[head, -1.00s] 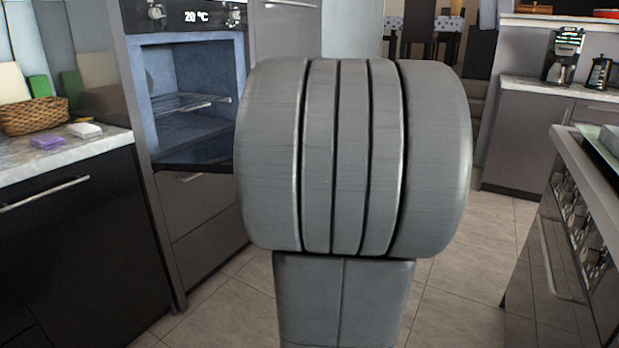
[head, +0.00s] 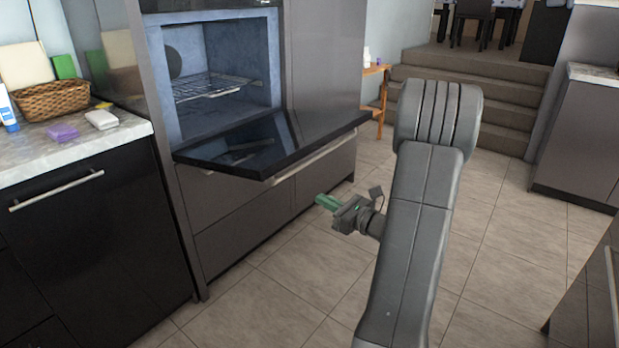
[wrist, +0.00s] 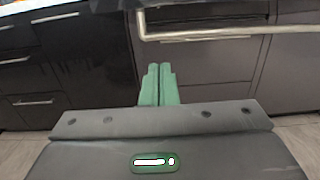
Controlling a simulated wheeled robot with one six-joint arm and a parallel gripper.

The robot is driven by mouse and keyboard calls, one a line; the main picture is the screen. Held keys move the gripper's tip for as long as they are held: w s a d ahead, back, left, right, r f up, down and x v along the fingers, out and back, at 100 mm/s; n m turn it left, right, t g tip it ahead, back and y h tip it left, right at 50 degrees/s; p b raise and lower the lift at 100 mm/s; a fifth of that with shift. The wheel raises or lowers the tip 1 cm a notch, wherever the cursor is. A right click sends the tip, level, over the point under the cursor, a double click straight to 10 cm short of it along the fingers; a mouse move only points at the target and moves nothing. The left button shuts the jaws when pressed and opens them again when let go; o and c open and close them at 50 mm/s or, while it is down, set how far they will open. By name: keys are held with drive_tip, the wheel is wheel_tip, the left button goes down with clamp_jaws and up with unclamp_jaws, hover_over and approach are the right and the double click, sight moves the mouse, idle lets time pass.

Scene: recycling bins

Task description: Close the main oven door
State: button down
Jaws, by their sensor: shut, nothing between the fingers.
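The main oven (head: 218,65) is built into the tall grey cabinet in the head view, with a blue interior and a wire rack. Its door (head: 262,150) is hinged down and lies open, roughly level, with a metal handle bar (head: 318,158) along its outer edge. My gripper (head: 325,202) has green fingers. It is shut and empty, in front of and below the door's edge, apart from it. In the wrist view the shut fingers (wrist: 159,85) point at the cabinet front below the handle bar (wrist: 225,31).
A black counter unit (head: 90,235) with a wicker basket (head: 52,100) and sponges stands left of the oven. Grey drawers (head: 250,225) lie under the door. The tiled floor (head: 300,285) in front is clear. Steps (head: 470,100) rise at the back.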

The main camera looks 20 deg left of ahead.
drive_tip(key=w+a+r+b, duration=0.2)
drive_tip(key=w+a+r, duration=0.1)
drive_tip(key=a, duration=0.7)
drive_tip(key=shift+w+r, duration=0.2)
drive_tip(key=shift+r, duration=0.5)
